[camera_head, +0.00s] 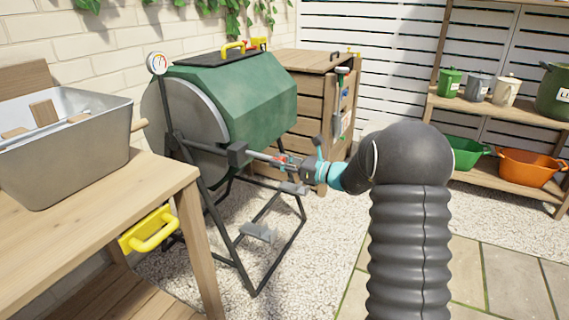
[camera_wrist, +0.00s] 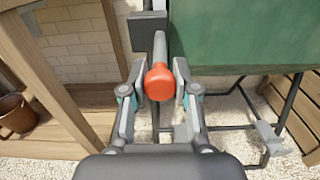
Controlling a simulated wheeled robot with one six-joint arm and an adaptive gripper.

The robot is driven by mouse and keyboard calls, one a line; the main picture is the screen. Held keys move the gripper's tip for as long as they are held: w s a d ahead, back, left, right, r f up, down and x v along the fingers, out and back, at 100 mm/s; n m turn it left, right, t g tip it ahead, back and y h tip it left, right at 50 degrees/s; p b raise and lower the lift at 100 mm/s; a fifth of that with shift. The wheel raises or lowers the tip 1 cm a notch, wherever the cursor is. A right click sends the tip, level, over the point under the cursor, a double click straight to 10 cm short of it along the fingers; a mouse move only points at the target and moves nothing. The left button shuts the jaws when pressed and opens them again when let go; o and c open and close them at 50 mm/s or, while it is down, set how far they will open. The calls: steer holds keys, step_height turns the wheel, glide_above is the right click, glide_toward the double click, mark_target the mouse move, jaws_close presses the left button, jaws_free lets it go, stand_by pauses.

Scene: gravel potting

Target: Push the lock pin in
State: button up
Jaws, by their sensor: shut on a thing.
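The lock pin has a red rounded knob (camera_wrist: 159,83) on a grey shaft (camera_wrist: 159,47), which runs to a dark block (camera_wrist: 148,30) on the tumbler frame. In the wrist view my gripper (camera_wrist: 160,85) has its two fingers on either side of the red knob, shut on it. In the head view my gripper (camera_head: 284,163) is at the near end of the lock pin (camera_head: 262,156), beside the green drum (camera_head: 240,98). A length of shaft shows between the block (camera_head: 237,153) and the knob. How deep the pin sits inside is hidden.
A wooden bench (camera_head: 100,205) with a grey tub (camera_head: 65,150) stands at the left, a yellow handle (camera_head: 152,232) on its side. A wooden bin (camera_head: 310,85) stands behind the drum. Shelves with pots (camera_head: 500,105) are at the right. Gravel and paving are open below.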

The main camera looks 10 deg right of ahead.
mark_target(264, 157)
steer(key=shift+w+a, duration=0.1)
steer(key=shift+a, duration=0.05)
steer(key=shift+x, duration=2.55)
steer(key=o, duration=1.2)
steer(key=v, duration=0.9)
steer(key=shift+b, duration=0.3)
